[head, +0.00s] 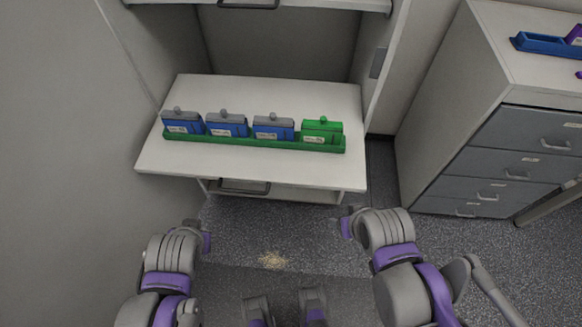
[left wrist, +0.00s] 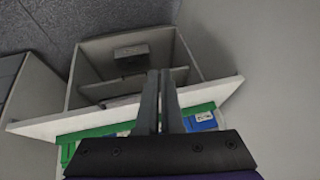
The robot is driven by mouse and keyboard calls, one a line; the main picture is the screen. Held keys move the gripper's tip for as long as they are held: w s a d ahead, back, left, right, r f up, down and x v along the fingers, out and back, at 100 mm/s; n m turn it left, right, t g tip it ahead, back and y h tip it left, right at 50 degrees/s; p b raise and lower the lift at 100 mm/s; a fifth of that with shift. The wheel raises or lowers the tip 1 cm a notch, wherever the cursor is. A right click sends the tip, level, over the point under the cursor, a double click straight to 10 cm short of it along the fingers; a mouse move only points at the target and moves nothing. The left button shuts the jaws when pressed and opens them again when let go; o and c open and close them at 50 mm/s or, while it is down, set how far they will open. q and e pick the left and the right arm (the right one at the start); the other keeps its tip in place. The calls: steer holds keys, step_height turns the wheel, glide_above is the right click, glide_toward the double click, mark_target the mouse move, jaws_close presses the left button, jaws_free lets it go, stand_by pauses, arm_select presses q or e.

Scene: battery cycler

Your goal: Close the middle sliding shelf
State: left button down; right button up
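The middle sliding shelf (head: 250,100) is a pale board pulled out of the cabinet toward me. It holds a green tray (head: 250,142) with blue battery-like units (head: 227,124) and a green one (head: 322,131) standing in a row. In the left wrist view, the shelf's front edge (left wrist: 215,92) runs across the picture, seen from a turned angle. My left gripper (left wrist: 159,75) shows there with its two fingers close together and nothing visible between them. The fingers overlap the shelf edge in the picture; contact cannot be told. My right gripper is not clearly shown.
An upper shelf with a dark handle (head: 248,4) is above. Another dark handle (head: 244,187) shows below the middle shelf. A grey drawer unit (head: 515,135) with a blue tray (head: 545,43) on top stands at right.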

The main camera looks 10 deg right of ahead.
arm_select(q)
steer(key=w+d+f+m+t+b, duration=0.2)
steer(key=w+d+f+m, duration=0.1)
steer(key=w+d+m, duration=0.3)
steer(key=m+t+h+b, duration=0.4)
steer(key=m+t+h, duration=0.15)
steer(key=m, duration=0.65)
glide_toward(311, 150)
steer(key=shift+t+y, duration=0.35)
steer(key=shift+t, duration=0.1)
steer(key=x, duration=0.3)
steer(key=b+x, duration=0.1)
steer(key=x, duration=0.1)
steer(key=shift+w+d+f, duration=0.15)
steer(key=shift+d+f, duration=0.2)
steer(key=shift+f, duration=0.05)
steer(key=shift+w+d, duration=0.1)
steer(key=shift+w, duration=0.25)
